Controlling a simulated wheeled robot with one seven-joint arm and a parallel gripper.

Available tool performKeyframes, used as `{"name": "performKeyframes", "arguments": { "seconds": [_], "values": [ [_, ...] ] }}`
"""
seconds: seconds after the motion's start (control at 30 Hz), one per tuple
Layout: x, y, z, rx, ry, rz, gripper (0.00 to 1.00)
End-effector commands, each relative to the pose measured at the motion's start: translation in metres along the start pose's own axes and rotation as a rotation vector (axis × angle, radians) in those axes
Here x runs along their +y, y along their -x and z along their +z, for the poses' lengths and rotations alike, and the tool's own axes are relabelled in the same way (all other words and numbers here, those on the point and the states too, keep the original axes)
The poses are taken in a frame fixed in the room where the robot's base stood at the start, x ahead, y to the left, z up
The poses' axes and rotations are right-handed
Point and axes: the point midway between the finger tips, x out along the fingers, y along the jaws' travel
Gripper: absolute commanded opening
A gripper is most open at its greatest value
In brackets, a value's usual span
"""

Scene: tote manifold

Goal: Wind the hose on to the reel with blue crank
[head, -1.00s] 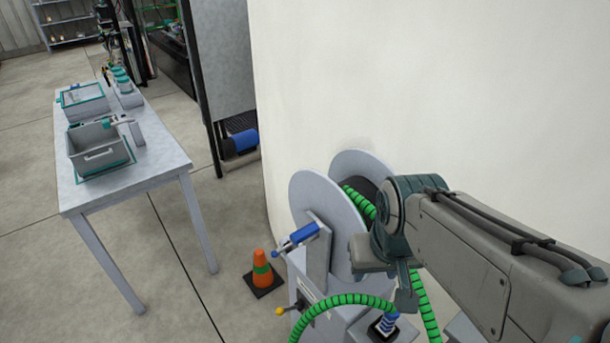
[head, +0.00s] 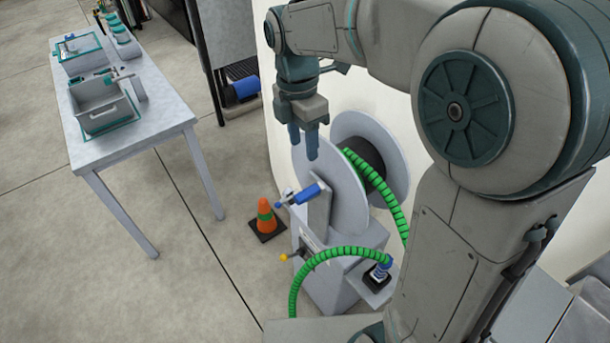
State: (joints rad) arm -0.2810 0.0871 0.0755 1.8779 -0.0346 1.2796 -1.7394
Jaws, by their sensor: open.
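The reel (head: 335,195) stands on a grey pedestal (head: 332,285) by the pale wall, with two grey discs and a dark drum between them. The crank with a blue grip (head: 306,194) sticks out to the left of the near disc. The green ribbed hose (head: 390,200) runs from the drum down the right side. A green length (head: 335,254) also arcs in front of the pedestal, by a blue fitting (head: 379,271). My gripper (head: 302,148) points down above the crank grip, apart from it, in front of the near disc. Its fingers are apart and empty.
An orange cone (head: 265,218) with a green band stands left of the pedestal. A yellow-knobbed lever (head: 284,257) sticks out from the pedestal. A grey table (head: 140,135) with bins stands at the left, with open floor between.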

Motion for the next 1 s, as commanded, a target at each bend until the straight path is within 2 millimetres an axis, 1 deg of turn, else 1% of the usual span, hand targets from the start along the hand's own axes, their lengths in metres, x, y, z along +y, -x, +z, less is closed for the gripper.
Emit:
{"name": "performKeyframes", "arguments": {
  "seconds": [0.13, 0.23, 0.37, 0.6, 0.7, 0.83, 1.0],
  "values": [
    [0.004, -0.003, -0.003, 0.002, 0.059, -0.011, 0.45],
    [0.004, -0.014, -0.003, 0.002, 0.062, -0.012, 0.45],
    [0.003, -0.039, -0.003, 0.003, 0.061, -0.015, 0.45],
    [0.002, -0.091, -0.003, 0.003, 0.059, -0.014, 0.45],
    [0.002, -0.108, -0.003, 0.002, 0.059, -0.013, 0.45],
    [0.003, -0.125, -0.003, 0.002, 0.058, -0.011, 0.45],
    [0.003, -0.136, -0.003, 0.002, 0.057, -0.010, 0.45]
  ]
}}
